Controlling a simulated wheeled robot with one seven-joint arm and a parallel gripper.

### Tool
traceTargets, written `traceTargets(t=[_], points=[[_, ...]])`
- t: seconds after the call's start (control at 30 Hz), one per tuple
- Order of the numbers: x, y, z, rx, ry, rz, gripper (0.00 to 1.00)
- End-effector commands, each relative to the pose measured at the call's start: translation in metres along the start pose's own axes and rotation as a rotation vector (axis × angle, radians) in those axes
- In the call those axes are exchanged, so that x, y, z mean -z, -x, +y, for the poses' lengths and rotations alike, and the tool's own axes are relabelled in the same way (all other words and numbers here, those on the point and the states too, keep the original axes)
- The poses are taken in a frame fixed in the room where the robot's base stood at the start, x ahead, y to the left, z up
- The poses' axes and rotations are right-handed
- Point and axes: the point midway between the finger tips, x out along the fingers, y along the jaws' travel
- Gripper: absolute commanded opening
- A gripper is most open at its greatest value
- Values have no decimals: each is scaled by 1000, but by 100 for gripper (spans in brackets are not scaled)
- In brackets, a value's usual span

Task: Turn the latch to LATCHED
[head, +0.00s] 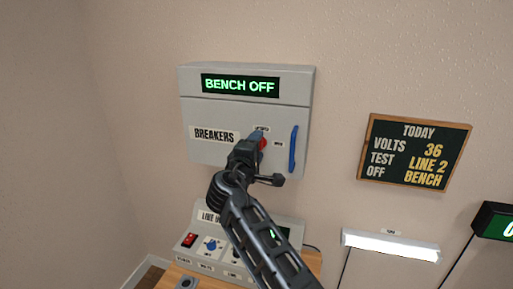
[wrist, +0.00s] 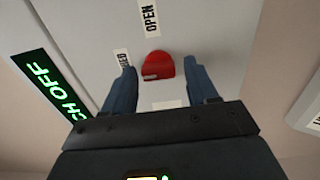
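The red latch (head: 263,143) is on the front of the grey breaker box (head: 222,155), mostly hidden behind my gripper in the head view. In the wrist view the red latch (wrist: 158,65) shows as a rounded red knob. My gripper (wrist: 161,80) is open, with one blue-grey finger on each side of the knob; I cannot tell whether either touches it. An OPEN label (wrist: 150,18) and a partly hidden label ending in "ED" (wrist: 123,60) are beside the latch. In the head view my gripper (head: 259,138) is up against the box front.
A blue handle (head: 294,150) stands upright right of the latch. A green-lit display (head: 240,85) above reads BENCH OFF. A sloped panel (head: 205,262) with switches sits below on a wooden bench. A chalkboard (head: 414,152) and a white lamp (head: 390,246) are to the right.

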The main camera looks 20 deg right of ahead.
Motion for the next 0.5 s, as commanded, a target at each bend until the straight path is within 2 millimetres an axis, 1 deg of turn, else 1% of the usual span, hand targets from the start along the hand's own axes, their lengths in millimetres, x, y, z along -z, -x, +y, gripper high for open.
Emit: traceTargets(t=[0.3,0.37,0.5], points=[[0,2,0,-1,-1,0,64],[0,6,0,0,-1,1,64],[1,25,-1,-1,-2,3,64]])
